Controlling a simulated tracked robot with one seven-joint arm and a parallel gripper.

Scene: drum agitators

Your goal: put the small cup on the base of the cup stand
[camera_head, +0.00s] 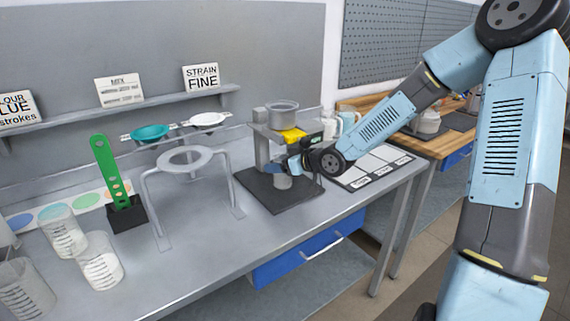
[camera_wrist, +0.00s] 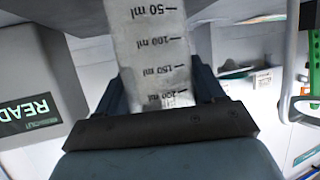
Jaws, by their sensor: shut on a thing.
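The cup stand has a dark flat base (camera_head: 268,200), a grey upright column (camera_head: 262,150) and a wider grey cup (camera_head: 282,115) at its top. The small cup (camera_head: 283,182) is low over the base, under the stand's top; I cannot tell whether it touches the base. My gripper (camera_head: 285,169) reaches in from the right and is shut on the small cup. In the wrist view the small cup (camera_wrist: 150,45) is clear with ml marks and sits between both fingers of my gripper (camera_wrist: 157,82).
A yellow part (camera_head: 293,135) is under the stand's top. A grey ring stand (camera_head: 184,160) is left of the base. A green slotted tool (camera_head: 108,165) and several measuring beakers (camera_head: 100,262) stand further left. White labelled cards (camera_head: 372,170) lie on the right.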

